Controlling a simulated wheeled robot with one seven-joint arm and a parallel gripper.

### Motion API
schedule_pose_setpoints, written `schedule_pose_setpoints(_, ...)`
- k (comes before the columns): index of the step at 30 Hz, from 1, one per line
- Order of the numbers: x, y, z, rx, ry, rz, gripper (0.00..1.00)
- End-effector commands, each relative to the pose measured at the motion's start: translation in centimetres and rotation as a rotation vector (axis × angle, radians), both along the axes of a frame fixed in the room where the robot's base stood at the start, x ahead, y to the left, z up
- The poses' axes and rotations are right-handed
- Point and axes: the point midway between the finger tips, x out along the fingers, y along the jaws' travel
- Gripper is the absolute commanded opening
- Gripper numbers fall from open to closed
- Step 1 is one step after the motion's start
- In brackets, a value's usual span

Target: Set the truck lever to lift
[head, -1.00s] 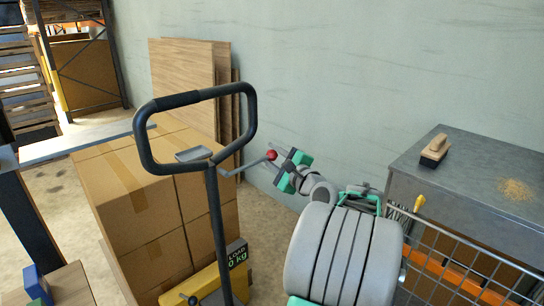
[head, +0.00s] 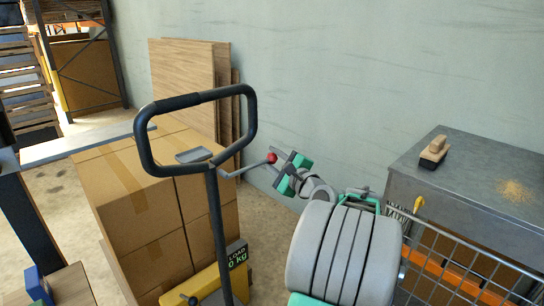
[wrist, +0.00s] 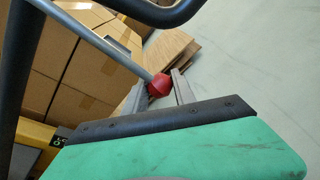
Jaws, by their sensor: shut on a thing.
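The truck's lever (head: 246,168) is a thin grey rod with a red knob (head: 272,158) at its end. It sticks out to the right from the post below the truck's black looped handle (head: 146,130). My gripper (head: 276,160) is at the lever's end, its fingers on the knob. In the wrist view the red knob (wrist: 159,85) sits between the two grey fingertips of my gripper (wrist: 160,90), and the lever rod (wrist: 100,42) runs up to the left. The yellow truck body (head: 200,286) carries a display reading "LOAD 0 kg" (head: 237,256).
Stacked cardboard boxes (head: 125,200) stand behind and left of the handle. Wooden panels (head: 183,80) lean on the wall. At the right are a metal bench (head: 465,165) with a brush (head: 434,152) and crumbs (head: 515,190), and a wire cart (head: 470,262).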

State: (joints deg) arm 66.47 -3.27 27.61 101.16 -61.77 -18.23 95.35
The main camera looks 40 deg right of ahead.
Motion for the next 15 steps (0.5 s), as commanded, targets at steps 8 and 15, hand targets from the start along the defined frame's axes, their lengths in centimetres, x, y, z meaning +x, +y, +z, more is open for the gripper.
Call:
schedule_pose_setpoints(8, 0.0, 0.3, -1.9, 0.16, 0.006, 0.001, 0.0)
schedule_pose_setpoints(15, 0.0, 1.0, -4.5, 0.328, 0.011, 0.001, 0.0)
